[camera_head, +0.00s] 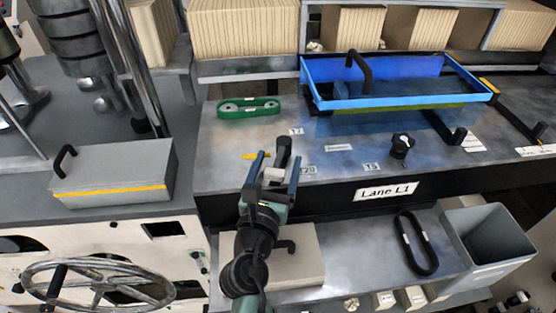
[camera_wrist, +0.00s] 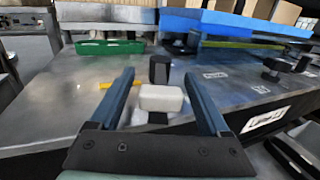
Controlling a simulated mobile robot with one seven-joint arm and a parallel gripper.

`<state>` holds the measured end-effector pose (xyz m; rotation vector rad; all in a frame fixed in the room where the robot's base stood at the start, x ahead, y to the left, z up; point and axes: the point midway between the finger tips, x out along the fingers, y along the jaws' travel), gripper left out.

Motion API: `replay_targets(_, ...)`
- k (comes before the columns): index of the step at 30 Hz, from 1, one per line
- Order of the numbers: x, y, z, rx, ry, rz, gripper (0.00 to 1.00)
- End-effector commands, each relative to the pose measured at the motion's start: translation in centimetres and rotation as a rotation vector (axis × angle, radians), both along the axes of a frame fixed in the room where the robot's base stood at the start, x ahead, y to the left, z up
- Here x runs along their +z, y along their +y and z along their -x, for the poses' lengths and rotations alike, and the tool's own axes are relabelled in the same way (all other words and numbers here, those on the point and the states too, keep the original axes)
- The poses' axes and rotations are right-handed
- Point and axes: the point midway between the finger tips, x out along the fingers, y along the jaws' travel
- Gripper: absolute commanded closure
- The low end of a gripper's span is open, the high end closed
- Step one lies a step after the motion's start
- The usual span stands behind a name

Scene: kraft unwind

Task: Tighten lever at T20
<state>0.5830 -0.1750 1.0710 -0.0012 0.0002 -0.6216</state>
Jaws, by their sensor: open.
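The T20 label (camera_head: 308,169) lies on the grey bench top near its front edge. Left of it stands a dark upright lever part (camera_head: 283,147), with a yellow strip (camera_head: 250,156) beside it. In the wrist view the dark part (camera_wrist: 159,68) rises behind a white rounded block (camera_wrist: 160,98); I cannot tell whether they are one piece. My gripper (camera_head: 279,157) is open, its two blue fingers on either side of the white block. In the wrist view my gripper (camera_wrist: 159,74) shows a gap on both sides of the block. The lever's base is partly hidden.
A black knob (camera_head: 401,146) stands near the T5-like label. The Lane L1 sign (camera_head: 387,191) is on the front edge. A lower shelf holds a black loop (camera_head: 417,245) and grey bin (camera_head: 487,237).

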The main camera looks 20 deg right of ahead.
Motion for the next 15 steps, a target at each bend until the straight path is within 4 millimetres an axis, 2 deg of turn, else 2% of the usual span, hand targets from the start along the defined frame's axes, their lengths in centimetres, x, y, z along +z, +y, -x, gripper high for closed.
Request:
replay_targets(11,0.0,-0.4,-0.45,-0.001,-0.001,-0.001,0.2)
replay_targets(15,0.0,-0.37,-0.45,-0.001,-0.001,-0.001,0.45)
